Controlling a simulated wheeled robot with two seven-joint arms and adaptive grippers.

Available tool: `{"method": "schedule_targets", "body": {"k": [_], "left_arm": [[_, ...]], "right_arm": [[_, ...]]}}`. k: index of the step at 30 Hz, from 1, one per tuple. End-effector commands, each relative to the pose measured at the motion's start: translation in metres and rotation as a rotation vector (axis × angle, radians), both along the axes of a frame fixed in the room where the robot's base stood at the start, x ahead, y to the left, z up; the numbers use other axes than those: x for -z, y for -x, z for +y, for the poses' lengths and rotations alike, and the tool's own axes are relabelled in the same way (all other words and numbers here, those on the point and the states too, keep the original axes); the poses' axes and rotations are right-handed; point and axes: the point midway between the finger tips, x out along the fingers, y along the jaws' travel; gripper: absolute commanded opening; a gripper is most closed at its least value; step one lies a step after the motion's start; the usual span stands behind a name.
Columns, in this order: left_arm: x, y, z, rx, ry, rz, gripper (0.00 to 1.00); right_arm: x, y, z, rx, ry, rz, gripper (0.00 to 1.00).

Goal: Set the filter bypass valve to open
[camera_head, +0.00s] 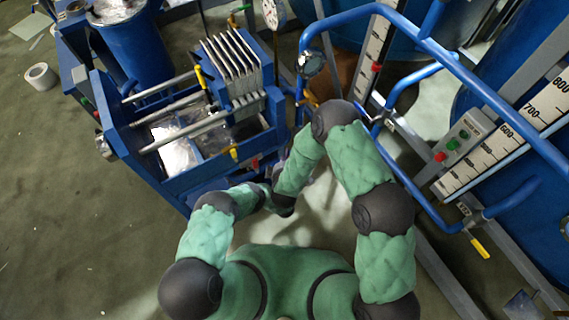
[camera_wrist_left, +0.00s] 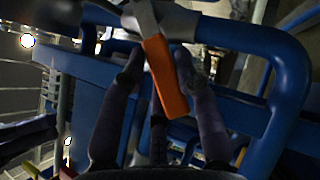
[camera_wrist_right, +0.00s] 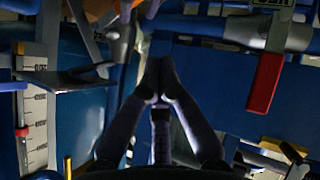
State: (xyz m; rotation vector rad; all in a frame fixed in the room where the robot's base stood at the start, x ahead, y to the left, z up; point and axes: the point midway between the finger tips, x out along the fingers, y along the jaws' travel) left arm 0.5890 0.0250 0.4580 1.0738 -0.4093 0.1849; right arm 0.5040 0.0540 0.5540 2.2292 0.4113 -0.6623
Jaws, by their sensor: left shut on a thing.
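In the left wrist view, my left gripper (camera_wrist_left: 160,62) is shut on an orange lever handle (camera_wrist_left: 168,88) on a grey metal stem, beside blue pipework. The lever hangs down at a slight tilt between the fingers. No label is readable there, so I cannot tell from a tag that it is the filter bypass valve. In the right wrist view, my right gripper (camera_wrist_right: 158,85) is shut and empty, its fingertips together in front of a blue surface. A red lever handle (camera_wrist_right: 265,82) hangs apart from it at the right. In the head view my arms hide most of both grippers.
The blue filter press (camera_head: 165,185) with grey plates stands left of centre. Curved blue pipes (camera_head: 470,85) and a control box (camera_head: 456,145) with red and green buttons stand at the right. A yellow lever (camera_head: 480,248) hangs low right.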

Motion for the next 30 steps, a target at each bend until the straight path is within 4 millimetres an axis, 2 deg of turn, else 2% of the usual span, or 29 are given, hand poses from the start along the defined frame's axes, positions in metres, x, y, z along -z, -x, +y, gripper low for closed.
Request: {"method": "schedule_targets", "body": {"k": [9, 12, 18, 30], "left_arm": [[0.001, -0.001, 0.001, -0.003, -0.002, 0.002, 0.0], [0.001, -0.001, 0.001, -0.003, -0.002, 0.002, 0.0], [0.001, -0.001, 0.001, -0.004, -0.003, 0.003, 0.0], [0.001, -0.001, 0.001, -0.004, -0.003, 0.003, 0.0]], "right_arm": [[0.035, -0.048, 0.004, 0.002, -0.001, 0.001, 0.0], [0.049, -0.053, -0.004, 0.003, -0.001, 0.005, 0.0], [0.063, -0.06, -0.012, 0.001, -0.002, 0.002, 0.0], [0.067, -0.061, -0.014, 0.001, -0.002, 0.002, 0.0]]}}
